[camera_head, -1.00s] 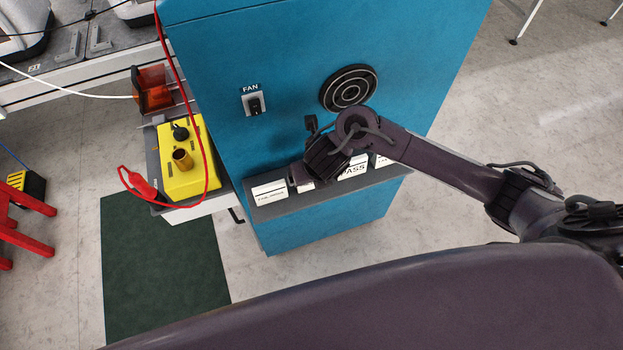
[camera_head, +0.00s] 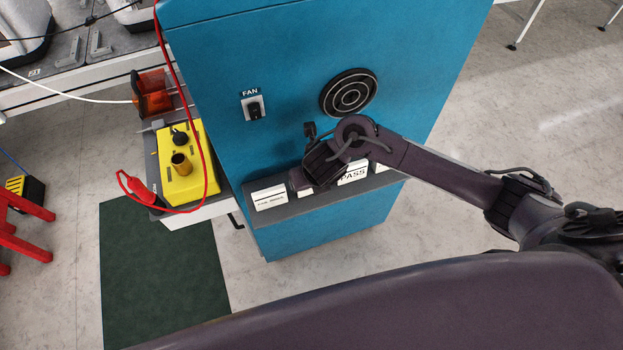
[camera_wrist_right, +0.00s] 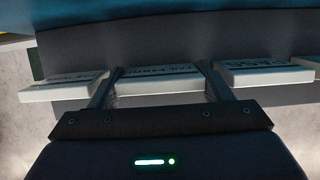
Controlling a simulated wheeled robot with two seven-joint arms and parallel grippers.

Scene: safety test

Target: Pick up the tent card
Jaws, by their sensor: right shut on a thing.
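White tent cards stand in a row on a dark grey ledge (camera_head: 330,196) on the front of a blue cabinet. My right gripper (camera_wrist_right: 160,92) is shut on the card with text that seems to start with "FAIL" (camera_wrist_right: 158,84), one finger at each end of it. The card still looks level with its neighbours on the ledge. In the head view my right gripper hides most of it. A card marked PASS (camera_head: 353,173) stands to its right, and another white card (camera_head: 270,198) to its left. My left gripper is not in view.
The blue cabinet (camera_head: 220,60) carries a FAN switch (camera_head: 254,108) and a round black vent (camera_head: 349,93) above the ledge. A yellow box (camera_head: 186,170) with a red cable stands left of the cabinet. Neighbouring cards are close to both fingers.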

